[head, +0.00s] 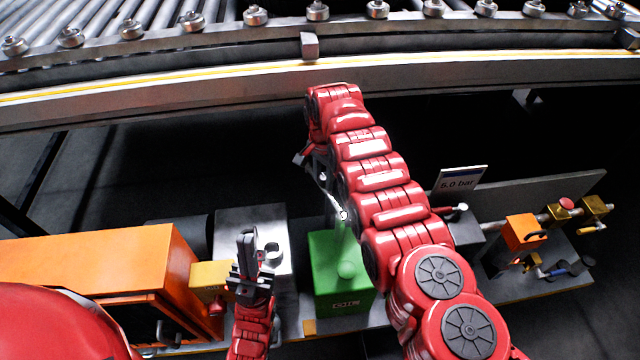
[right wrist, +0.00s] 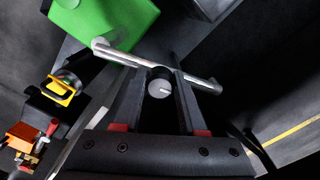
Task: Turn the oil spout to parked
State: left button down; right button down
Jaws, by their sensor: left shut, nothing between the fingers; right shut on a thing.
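The oil can (head: 342,262) is a green box at the front middle of the head view; it also shows in the right wrist view (right wrist: 105,25). Its spout (head: 333,203) is a thin silver tube leading up and away from the box. In the right wrist view the spout (right wrist: 192,76) runs from a pivot by the green box to the right, with a round grey knob (right wrist: 158,88) on it. My right gripper (head: 318,170) is shut on the spout, its two fingers (right wrist: 157,78) either side of the knob. My left gripper (head: 247,240) is shut and empty, left of the green box.
A roller conveyor (head: 200,75) runs across the back. An orange cabinet (head: 100,258) and a silver block (head: 265,225) stand left of the green box. A "5.0 bar" sign (head: 460,179) and an orange valve unit (head: 524,232) with brass fittings are at right.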

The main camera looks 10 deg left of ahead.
jog(key=shift+w+d+f+m+b, duration=0.2)
jog(key=shift+w+d+m+b, duration=0.35)
jog(key=shift+m+b, duration=0.55)
jog(key=shift+w+d+r+m+b, duration=0.15)
jog(key=shift+w+d+m+b, duration=0.05)
jog(key=shift+d+m+b, duration=0.8)
jog(key=shift+a, duration=0.1)
jog(key=shift+c, duration=2.3)
grip_release()
jog(key=shift+r, duration=0.15)
